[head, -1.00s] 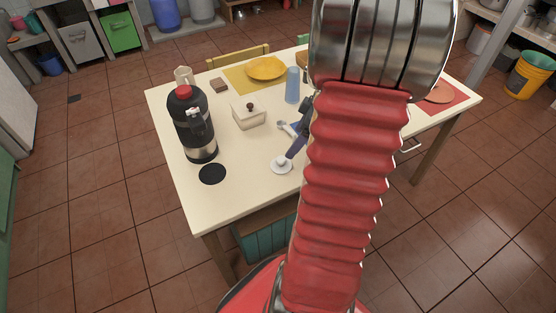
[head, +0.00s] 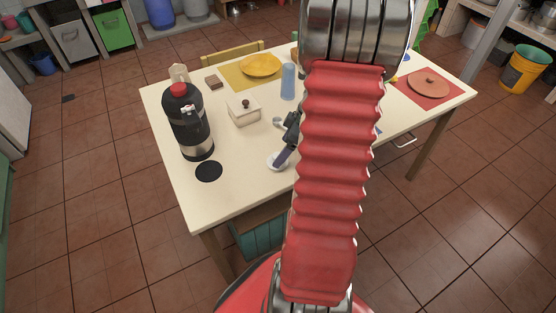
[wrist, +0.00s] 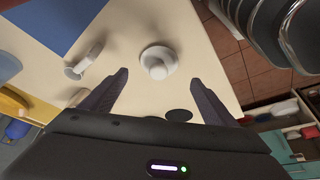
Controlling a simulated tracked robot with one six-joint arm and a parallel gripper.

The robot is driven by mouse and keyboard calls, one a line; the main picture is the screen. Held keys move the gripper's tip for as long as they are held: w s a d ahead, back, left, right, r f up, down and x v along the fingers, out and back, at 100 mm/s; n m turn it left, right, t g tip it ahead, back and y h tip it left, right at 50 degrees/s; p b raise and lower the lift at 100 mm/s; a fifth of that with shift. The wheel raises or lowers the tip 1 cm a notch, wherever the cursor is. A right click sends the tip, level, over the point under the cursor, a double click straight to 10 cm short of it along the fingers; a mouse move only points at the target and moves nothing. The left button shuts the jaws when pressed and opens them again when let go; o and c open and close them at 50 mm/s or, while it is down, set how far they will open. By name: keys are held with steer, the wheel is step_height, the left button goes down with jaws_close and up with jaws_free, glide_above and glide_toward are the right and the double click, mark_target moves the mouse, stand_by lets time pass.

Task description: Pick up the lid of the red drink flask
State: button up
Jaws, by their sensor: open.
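A tall black flask (head: 188,125) with a red cap (head: 178,89) stands upright at the table's left end; I see no flask with a red body. A small white round piece with a raised knob (head: 272,161) lies on the table right of the black disc; I cannot tell whether it is the flask's lid. In the wrist view, my gripper (wrist: 159,76) is open and empty, with the white knobbed piece (wrist: 158,61) just beyond and between the fingertips.
A black disc (head: 209,171) lies left of the white piece. A white, ring-ended thing (wrist: 81,65) lies left in the wrist view. The front table edge is clear.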

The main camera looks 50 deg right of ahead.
mark_target(277, 155)
steer(key=shift+w+f, duration=0.15)
steer(key=shift+f, duration=0.25)
steer(key=shift+a+f, duration=0.1)
steer(key=shift+x, duration=2.5)
steer(key=shift+c, duration=0.2)
steer(key=c, duration=1.1)
